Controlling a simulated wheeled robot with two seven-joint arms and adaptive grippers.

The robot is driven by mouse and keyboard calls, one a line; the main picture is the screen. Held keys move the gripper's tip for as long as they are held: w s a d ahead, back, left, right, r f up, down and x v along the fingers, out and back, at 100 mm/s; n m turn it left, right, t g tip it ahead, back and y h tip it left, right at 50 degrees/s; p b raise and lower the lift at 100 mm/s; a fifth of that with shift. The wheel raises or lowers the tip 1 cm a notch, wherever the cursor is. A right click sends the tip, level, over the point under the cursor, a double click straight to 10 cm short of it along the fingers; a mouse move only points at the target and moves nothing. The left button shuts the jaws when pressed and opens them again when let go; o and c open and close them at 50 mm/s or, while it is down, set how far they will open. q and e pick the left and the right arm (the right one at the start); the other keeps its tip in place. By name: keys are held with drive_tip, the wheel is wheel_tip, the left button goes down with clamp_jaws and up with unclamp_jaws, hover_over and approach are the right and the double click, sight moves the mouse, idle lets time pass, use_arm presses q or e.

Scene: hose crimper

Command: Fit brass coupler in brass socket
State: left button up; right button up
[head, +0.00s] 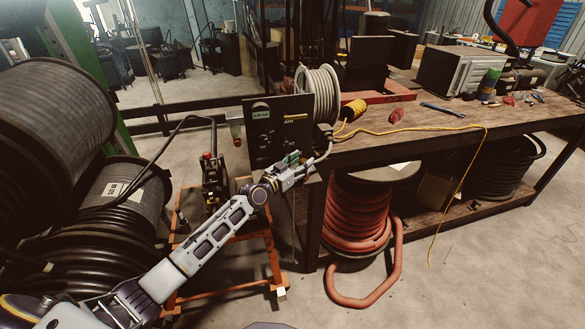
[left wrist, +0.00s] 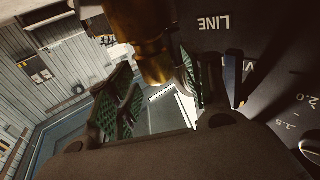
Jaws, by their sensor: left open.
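My left gripper (head: 292,168) is open in front of the dark panel (head: 265,152), near its lower right edge. In the left wrist view its green-padded fingers (left wrist: 155,95) stand apart. A cylindrical brass part (left wrist: 142,40) reaches down from the top edge to the gap between the fingers, very near them. I cannot tell if it is the coupler or the socket, or if it touches a pad. The panel face, lettered LINE, fills the right of that view. In the head view a grey hose (head: 326,150) curves beside the gripper. My right gripper is not in view.
A workbench (head: 425,135) with a yellow cord (head: 455,127) is on the right. A grey hose reel (head: 318,95) stands behind the panel. A red hose coil (head: 355,215) sits below the bench. An orange stand (head: 225,262) and large dark hose spools (head: 65,130) are on the left.

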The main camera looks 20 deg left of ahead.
use_arm(q)
drive_tip(key=shift+r, duration=0.1)
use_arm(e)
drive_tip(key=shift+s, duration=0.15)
use_arm(q)
drive_tip(key=shift+r+p, duration=0.6)
drive_tip(key=shift+p, duration=0.15)
drive_tip(key=shift+s+a+f, duration=0.15)
drive_tip(key=shift+s+a, duration=0.05)
drive_tip(key=shift+s, duration=0.2)
drive_tip(key=shift+v, duration=1.1)
drive_tip(key=shift+s+a, duration=0.25)
drive_tip(key=shift+s, duration=0.45)
drive_tip(key=shift+s+a, duration=0.15)
drive_tip(key=shift+s, duration=0.2)
drive_tip(key=v, duration=0.6)
drive_tip(key=shift+s+a+b, duration=0.15)
drive_tip(key=shift+s+b, duration=0.1)
drive_tip(key=shift+b, duration=0.1)
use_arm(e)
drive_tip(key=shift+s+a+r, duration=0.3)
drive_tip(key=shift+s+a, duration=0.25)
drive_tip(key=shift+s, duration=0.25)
